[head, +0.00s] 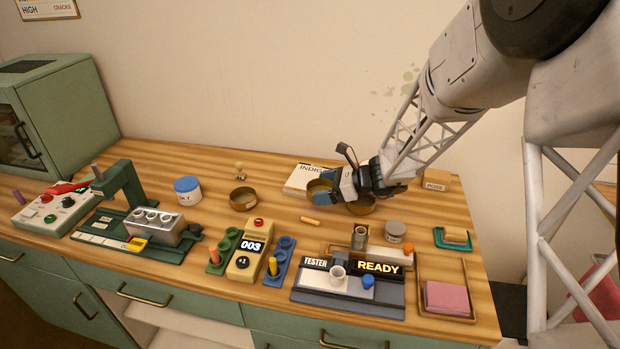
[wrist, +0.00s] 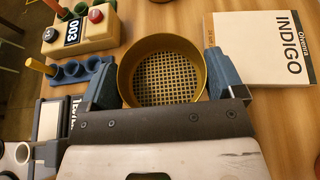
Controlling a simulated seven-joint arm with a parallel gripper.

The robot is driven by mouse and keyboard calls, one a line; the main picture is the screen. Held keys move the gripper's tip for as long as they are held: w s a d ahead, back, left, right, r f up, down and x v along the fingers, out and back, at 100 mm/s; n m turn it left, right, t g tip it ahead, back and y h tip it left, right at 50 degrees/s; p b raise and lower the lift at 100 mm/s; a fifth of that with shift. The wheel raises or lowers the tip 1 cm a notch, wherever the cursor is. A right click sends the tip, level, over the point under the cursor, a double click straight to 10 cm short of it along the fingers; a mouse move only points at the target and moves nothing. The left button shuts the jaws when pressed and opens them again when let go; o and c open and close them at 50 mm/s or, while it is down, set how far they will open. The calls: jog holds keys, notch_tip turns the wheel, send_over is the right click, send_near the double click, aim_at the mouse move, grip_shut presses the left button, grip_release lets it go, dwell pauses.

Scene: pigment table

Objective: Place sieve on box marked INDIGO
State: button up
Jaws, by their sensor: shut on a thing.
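The sieve (wrist: 168,78), a round brass ring with a dark mesh, sits between the two fingers of my gripper (wrist: 162,82) in the wrist view. My gripper is shut on it. In the head view the sieve (head: 318,186) shows partly behind the blue fingers of my gripper (head: 325,190). The INDIGO box (wrist: 262,45), flat and cream with a tan edge strip, lies right of the sieve in the wrist view, apart from it sideways. In the head view the box (head: 298,178) is partly covered by the gripper. The sieve's height above the table is hard to tell.
A SKY jar (head: 187,190), a grey jar (head: 395,231) and a ROSE box (head: 436,180) stand around. An orange stick (head: 310,220) lies in front. Counter and tester fill the front.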

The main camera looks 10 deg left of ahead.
jog(key=shift+w, duration=0.1)
send_over(312, 178)
jog(key=shift+f, duration=0.75)
jog(key=shift+f, duration=0.1)
jog(key=shift+f, duration=1.65)
jog(key=shift+f, duration=0.1)
jog(key=o, duration=0.7)
